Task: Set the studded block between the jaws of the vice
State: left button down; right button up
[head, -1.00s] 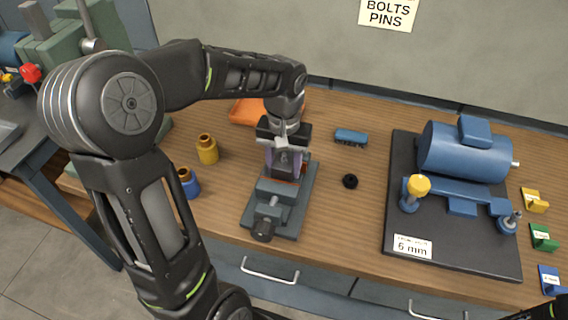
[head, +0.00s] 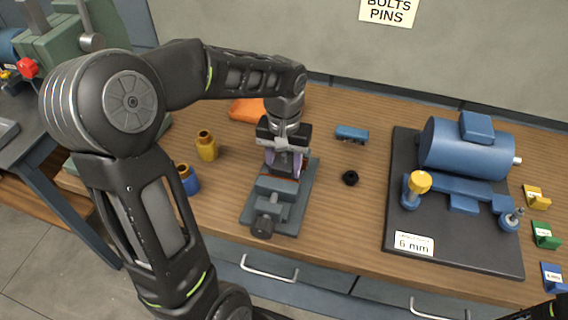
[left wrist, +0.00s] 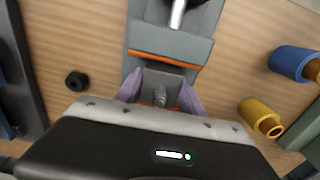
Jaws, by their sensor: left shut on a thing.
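The vice (head: 267,212) stands on the wooden bench, its screw end toward the front. Its grey jaw with an orange lining strip also shows in the left wrist view (left wrist: 170,46). My left gripper (head: 286,163) points down over the vice, its purple fingers shut on the studded block. The studded block (left wrist: 159,84) is grey with a small upright stud and shows between the fingers in the left wrist view. It is close behind the orange-lined jaw; whether it touches the vice bed I cannot tell.
Yellow (head: 207,146) and blue (head: 188,180) bottle-like parts stand left of the vice. An orange tray (head: 245,110) lies behind. A black ring (head: 350,178) and small blue part (head: 352,134) lie right, before a blue motor (head: 465,152) on a dark plate.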

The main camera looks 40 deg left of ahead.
aim_at(284, 154)
pick_arm(q)
jog(key=shift+f, duration=0.3)
jog(key=c, duration=0.9)
grip_release()
jog(key=shift+o, duration=1.3)
jog(key=shift+f, duration=0.1)
jog(key=shift+r, duration=0.5)
notch_tip(284, 154, up, 7)
jog(key=p, duration=0.5)
jog(key=shift+r+p, duration=0.1)
jog(key=shift+p, duration=0.25)
